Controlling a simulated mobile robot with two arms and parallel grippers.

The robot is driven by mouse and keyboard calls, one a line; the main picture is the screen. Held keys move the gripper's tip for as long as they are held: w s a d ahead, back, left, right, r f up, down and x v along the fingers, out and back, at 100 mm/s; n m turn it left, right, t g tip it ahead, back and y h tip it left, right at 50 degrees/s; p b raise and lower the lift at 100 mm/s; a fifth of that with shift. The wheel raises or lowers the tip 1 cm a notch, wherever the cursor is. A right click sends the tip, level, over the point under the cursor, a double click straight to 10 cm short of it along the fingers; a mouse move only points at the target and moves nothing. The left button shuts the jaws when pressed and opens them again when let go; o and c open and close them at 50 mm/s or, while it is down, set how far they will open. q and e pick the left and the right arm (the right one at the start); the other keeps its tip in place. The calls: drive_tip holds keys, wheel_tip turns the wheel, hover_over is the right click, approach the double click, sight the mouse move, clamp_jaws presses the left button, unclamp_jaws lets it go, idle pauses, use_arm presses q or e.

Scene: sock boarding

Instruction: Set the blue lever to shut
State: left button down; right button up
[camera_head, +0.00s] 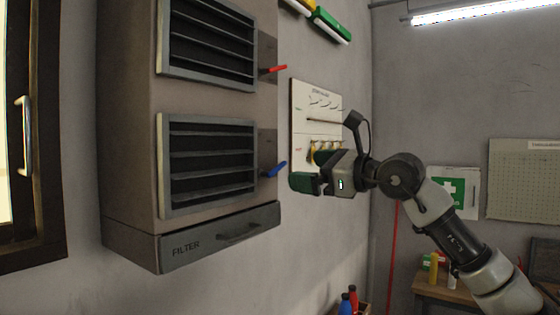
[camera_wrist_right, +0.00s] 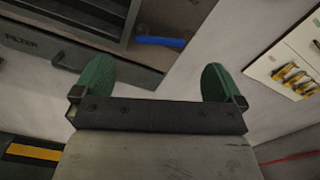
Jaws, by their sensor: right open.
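The blue lever (camera_head: 276,169) sticks out from the right side of the wall cabinet, beside the lower louvred vent (camera_head: 205,165). It slants, with its free end a little higher. It also shows in the right wrist view (camera_wrist_right: 162,42), beyond the fingers and between them. My right gripper (camera_head: 305,178) is just right of the lever, with green fingers apart and nothing between them; it also shows in the wrist view (camera_wrist_right: 158,85). It does not appear to touch the lever. My left gripper is not in either view.
A red lever (camera_head: 275,69) sits higher on the cabinet (camera_head: 125,150), beside the upper vent (camera_head: 210,45). A drawer marked FILTER (camera_head: 215,240) is below. A white panel (camera_head: 300,100) hangs on the wall behind my gripper. A wooden table (camera_head: 440,288) stands lower right.

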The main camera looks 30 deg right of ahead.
sight(279, 167)
drive_tip(key=p+x, duration=0.2)
drive_tip(key=x, duration=0.4)
drive_tip(key=shift+w, duration=0.1)
drive_tip(key=shift+w+a+p, duration=0.15)
drive_tip(key=shift+w+p, duration=0.15)
drive_tip(key=c, duration=0.9)
